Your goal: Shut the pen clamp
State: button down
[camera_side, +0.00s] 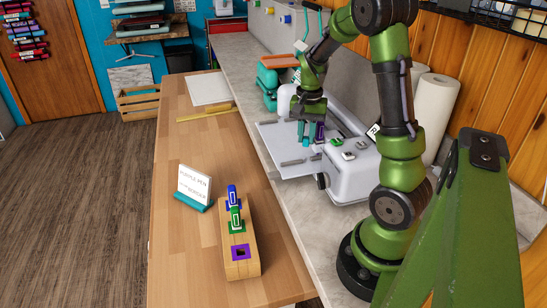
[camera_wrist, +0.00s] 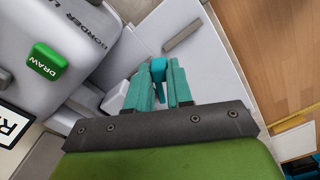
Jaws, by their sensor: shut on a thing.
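The white drawing machine (camera_side: 352,178) stands on the grey counter, with a flat grey bed at its left. My gripper (camera_side: 309,138) is down over the bed beside the machine's body. In the wrist view, its teal fingers (camera_wrist: 160,80) are shut on a small teal piece (camera_wrist: 158,66), which looks like the pen clamp. The fingers hide much of it, and I cannot tell how far the clamp is closed. A purple pen-like piece (camera_side: 320,130) shows upright beside the fingers in the side view.
The wooden pen block (camera_side: 240,262) holds a blue pen (camera_side: 232,195) and a green pen (camera_side: 236,216); its purple-rimmed slot is empty. A sign (camera_side: 194,186) reads purple pen and border. A green DRAW button (camera_wrist: 45,62) is on the machine. Paper rolls (camera_side: 435,110) stand behind my arm.

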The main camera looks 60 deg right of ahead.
jog(key=s+n, duration=0.1)
jog(key=n, duration=0.3)
jog(key=s+d+n, duration=0.1)
jog(key=shift+s+d+n, duration=0.1)
jog(key=shift+s+n, duration=0.2)
jog(key=shift+n, duration=0.1)
jog(key=c, duration=1)
grip_release()
notch_tip(320, 180, up, 17)
